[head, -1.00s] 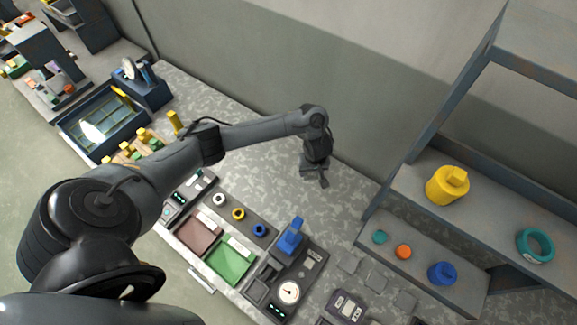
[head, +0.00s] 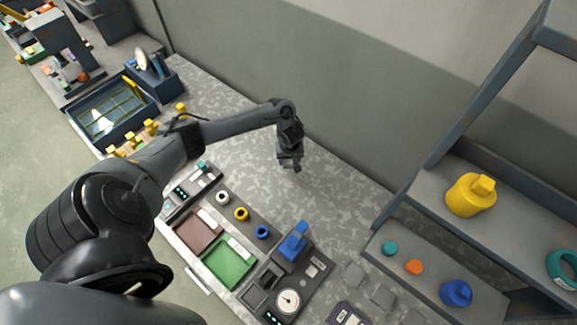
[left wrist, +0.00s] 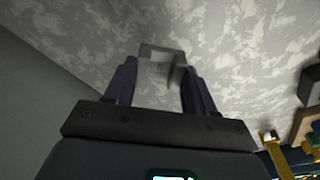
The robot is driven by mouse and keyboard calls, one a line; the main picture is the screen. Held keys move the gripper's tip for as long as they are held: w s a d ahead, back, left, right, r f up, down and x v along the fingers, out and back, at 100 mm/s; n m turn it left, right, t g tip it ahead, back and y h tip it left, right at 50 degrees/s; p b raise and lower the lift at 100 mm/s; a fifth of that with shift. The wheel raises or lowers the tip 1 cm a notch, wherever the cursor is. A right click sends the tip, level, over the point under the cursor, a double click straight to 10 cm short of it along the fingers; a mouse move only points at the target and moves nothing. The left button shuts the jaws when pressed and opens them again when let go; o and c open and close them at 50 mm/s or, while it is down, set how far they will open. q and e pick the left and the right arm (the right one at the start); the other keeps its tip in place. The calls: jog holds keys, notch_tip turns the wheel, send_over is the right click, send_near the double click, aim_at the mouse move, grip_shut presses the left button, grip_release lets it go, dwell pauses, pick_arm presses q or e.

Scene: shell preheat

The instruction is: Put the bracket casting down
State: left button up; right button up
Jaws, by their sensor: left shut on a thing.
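My left gripper (head: 290,164) is above the speckled grey worktop, near the back wall. In the left wrist view its two dark fingers (left wrist: 160,92) are closed on a small grey angular piece, the bracket casting (left wrist: 162,54). The casting sticks out past the fingertips over the speckled surface. I cannot tell whether it touches the worktop. In the head view the casting is too small and dark to make out clearly. My right gripper is not in view.
The worktop (head: 335,190) around the gripper is clear. In front are a blue fixture (head: 293,243), a green tray (head: 230,262) and a brown tray (head: 198,230). A shelf with a yellow part (head: 470,195) stands right. A dark blue bin (head: 125,125) is left.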

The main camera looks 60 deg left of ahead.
aim_at(289, 163)
pick_arm(q)
jog(key=shift+a+f, duration=0.25)
notch_tip(289, 163, down, 4)
jog(key=shift+r+b, duration=0.2)
jog(key=shift+b, duration=0.45)
jog(key=shift+f, duration=0.1)
jog(key=shift+f, duration=0.1)
jog(key=o, duration=1.1)
jog(key=shift+o, duration=0.4)
notch_tip(289, 163, up, 12)
jog(key=d+p, duration=0.1)
jog(key=p, duration=0.3)
jog(key=shift+s+d, duration=0.3)
jog(key=shift+s, duration=0.1)
